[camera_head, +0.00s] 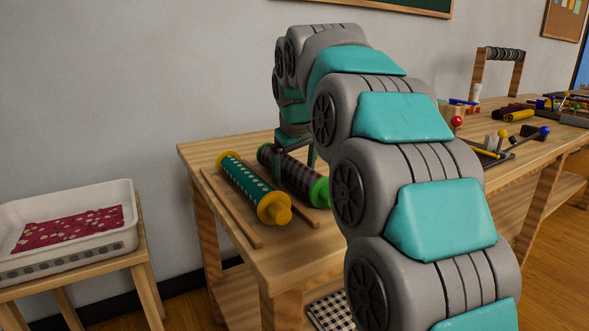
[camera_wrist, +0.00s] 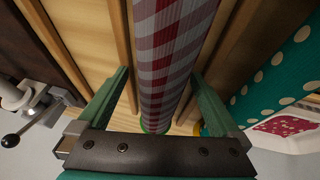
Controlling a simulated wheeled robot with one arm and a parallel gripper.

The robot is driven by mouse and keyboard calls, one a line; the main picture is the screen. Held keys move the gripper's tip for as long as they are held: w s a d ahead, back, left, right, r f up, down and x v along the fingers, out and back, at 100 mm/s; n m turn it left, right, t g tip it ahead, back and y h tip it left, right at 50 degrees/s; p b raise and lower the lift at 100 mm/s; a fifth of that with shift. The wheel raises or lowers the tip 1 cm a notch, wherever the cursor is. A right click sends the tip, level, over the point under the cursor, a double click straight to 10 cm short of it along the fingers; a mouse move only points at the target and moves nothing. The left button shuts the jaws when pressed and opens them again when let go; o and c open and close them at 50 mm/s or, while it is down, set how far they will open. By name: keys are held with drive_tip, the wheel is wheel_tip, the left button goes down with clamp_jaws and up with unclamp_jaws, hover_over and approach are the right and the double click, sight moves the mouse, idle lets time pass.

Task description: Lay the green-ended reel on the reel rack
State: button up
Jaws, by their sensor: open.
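The green-ended reel (camera_head: 292,172) carries dark checked fabric and lies lengthwise at the table's left end; its near green end (camera_head: 320,192) shows, and my arm hides part of it. In the wrist view its red-and-grey checked roll (camera_wrist: 175,60) runs between the fingers of my gripper (camera_wrist: 160,74). The gripper is open, one finger on each side of the reel, with gaps showing on both sides. Wooden strips, which look like the reel rack (camera_head: 232,210), lie along the table. I cannot tell whether the reel rests on them.
A yellow-ended teal dotted reel (camera_head: 247,184) lies close on the left of the green-ended one. A white tray (camera_head: 122,238) with red patterned cloth stands on a low stool at left. Levers with coloured knobs (camera_head: 456,121) and a wooden arch stand (camera_head: 477,75) are farther right.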

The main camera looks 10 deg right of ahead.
drive_tip(key=v, duration=0.7)
drive_tip(key=shift+w, duration=0.15)
drive_tip(key=shift+s+r, duration=0.3)
drive_tip(key=shift+r, duration=0.1)
